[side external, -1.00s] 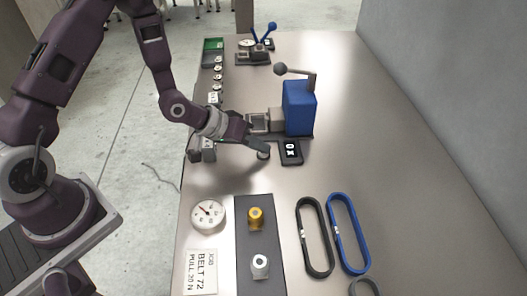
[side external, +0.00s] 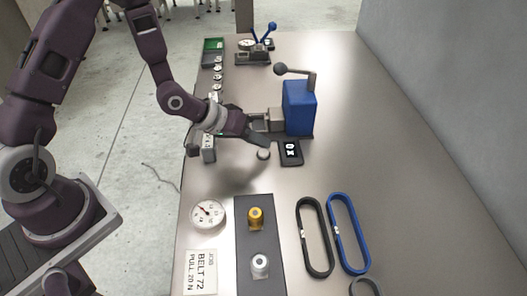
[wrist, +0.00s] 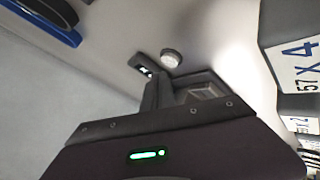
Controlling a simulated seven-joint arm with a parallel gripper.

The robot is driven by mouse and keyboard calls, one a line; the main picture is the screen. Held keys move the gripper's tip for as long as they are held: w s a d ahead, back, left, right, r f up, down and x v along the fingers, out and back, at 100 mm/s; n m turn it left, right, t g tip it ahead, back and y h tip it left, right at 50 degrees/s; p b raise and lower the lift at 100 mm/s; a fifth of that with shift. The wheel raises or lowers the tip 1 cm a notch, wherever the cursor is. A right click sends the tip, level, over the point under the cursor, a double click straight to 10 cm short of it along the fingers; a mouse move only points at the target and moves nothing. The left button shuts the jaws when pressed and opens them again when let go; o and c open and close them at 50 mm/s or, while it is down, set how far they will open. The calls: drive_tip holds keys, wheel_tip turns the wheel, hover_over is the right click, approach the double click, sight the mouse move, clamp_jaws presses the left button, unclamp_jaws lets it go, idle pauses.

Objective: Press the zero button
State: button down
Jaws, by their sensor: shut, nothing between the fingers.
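A small round pale button (side external: 263,154) sits on the bench beside a dark display block (side external: 291,151) with white characters. I take it to be the zero button. In the wrist view the round button (wrist: 171,58) shows clear, with the display (wrist: 143,66) to its left. My gripper (side external: 268,145) is shut and empty. In the side view its fingertips are just above and behind the button, close to the display. They look apart from the button, though the exact gap is hard to tell.
A blue machine (side external: 299,107) with a ball-ended lever stands just behind the display. A dark mat (side external: 258,220), a round dial (side external: 208,214), a black belt (side external: 314,236) and a blue belt (side external: 348,233) lie nearer. The bench to the right is clear.

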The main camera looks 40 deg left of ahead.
sight(259, 153)
drive_tip(key=shift+r, duration=2.4)
drive_tip(key=shift+a+r, duration=0.15)
drive_tip(key=shift+r, duration=0.05)
drive_tip(key=s+a+r+m+g+y, duration=0.1)
drive_tip(key=s+a+r+y, duration=0.3)
drive_tip(key=r, duration=0.3)
drive_tip(key=s+a+r+m+y, duration=0.1)
drive_tip(key=s+a+r+y, duration=0.15)
drive_tip(key=s+r, duration=0.6)
drive_tip(key=s, duration=0.6)
drive_tip(key=s+r+g+h, duration=0.1)
drive_tip(key=s+r, duration=0.2)
drive_tip(key=s, duration=0.5)
drive_tip(key=shift+d+r, duration=0.2)
drive_tip(key=shift+d, duration=0.15)
